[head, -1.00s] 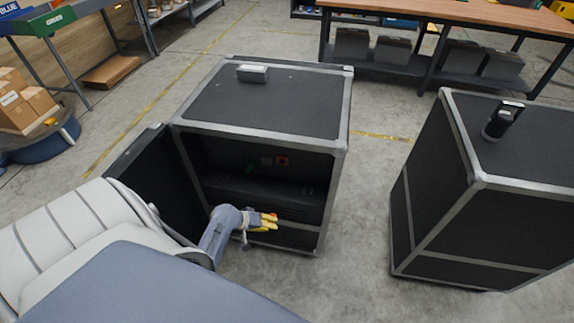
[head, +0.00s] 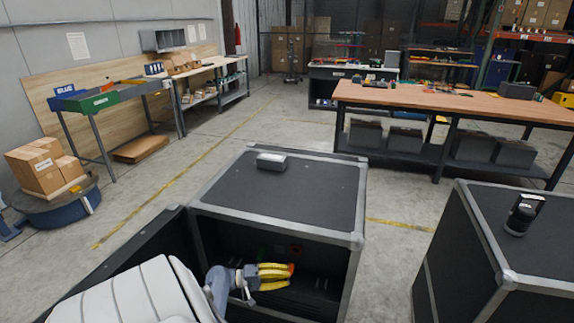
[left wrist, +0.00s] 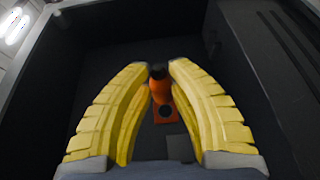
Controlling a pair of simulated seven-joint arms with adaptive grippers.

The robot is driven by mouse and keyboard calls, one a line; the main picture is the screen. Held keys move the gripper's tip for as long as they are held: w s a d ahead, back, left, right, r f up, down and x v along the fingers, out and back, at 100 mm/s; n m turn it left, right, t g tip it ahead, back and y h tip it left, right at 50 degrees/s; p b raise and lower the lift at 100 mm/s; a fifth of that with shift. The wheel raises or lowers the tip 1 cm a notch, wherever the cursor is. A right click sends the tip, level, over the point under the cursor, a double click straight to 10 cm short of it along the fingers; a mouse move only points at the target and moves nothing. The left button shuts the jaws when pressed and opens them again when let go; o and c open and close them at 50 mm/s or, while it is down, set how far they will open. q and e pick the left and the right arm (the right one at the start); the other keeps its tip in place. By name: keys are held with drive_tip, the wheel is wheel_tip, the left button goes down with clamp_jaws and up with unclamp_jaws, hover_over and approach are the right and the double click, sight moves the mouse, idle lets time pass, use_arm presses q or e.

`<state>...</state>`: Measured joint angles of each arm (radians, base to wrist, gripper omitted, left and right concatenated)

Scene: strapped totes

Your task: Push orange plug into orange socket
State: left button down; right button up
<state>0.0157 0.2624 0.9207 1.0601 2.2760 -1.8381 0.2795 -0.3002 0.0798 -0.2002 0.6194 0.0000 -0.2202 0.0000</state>
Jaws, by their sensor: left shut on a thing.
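My left gripper (head: 287,275), with yellow ribbed fingers, is at the open front of a black case (head: 361,212). It is shut on the orange plug (head: 291,267), which shows at the fingertips. In the left wrist view the fingertips (left wrist: 163,68) hold the orange plug (left wrist: 160,91), whose end nearest the tips is black. The orange socket (left wrist: 166,114), a small orange plate with a dark round hole, shows beyond the plug, which partly overlaps it. The plug looks apart from the hole, but the depth between them is hard to judge. My right gripper is out of view.
A grey square plate (left wrist: 178,147) sits beside the orange socket. The case's door (head: 150,250) stands open at left. A second black case (head: 470,245) stands to the right, with floor between.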

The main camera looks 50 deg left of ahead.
sight(289, 263)
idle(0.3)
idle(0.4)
use_arm(q)
drive_tip(key=shift+w+a, duration=0.55)
drive_tip(key=shift+w, duration=0.25)
drive_tip(key=shift+w+a, duration=0.5)
drive_tip(key=shift+w, duration=0.25)
drive_tip(key=shift+w+a, duration=0.55)
drive_tip(key=shift+w, duration=0.25)
drive_tip(key=shift+w+a, duration=0.5)
drive_tip(key=shift+w, duration=0.05)
idle(1.3)
drive_tip(key=c, duration=1.2)
unclamp_jaws()
drive_tip(key=shift+s, duration=0.1)
drive_tip(key=v, duration=1.2)
drive_tip(key=shift+f, duration=0.3)
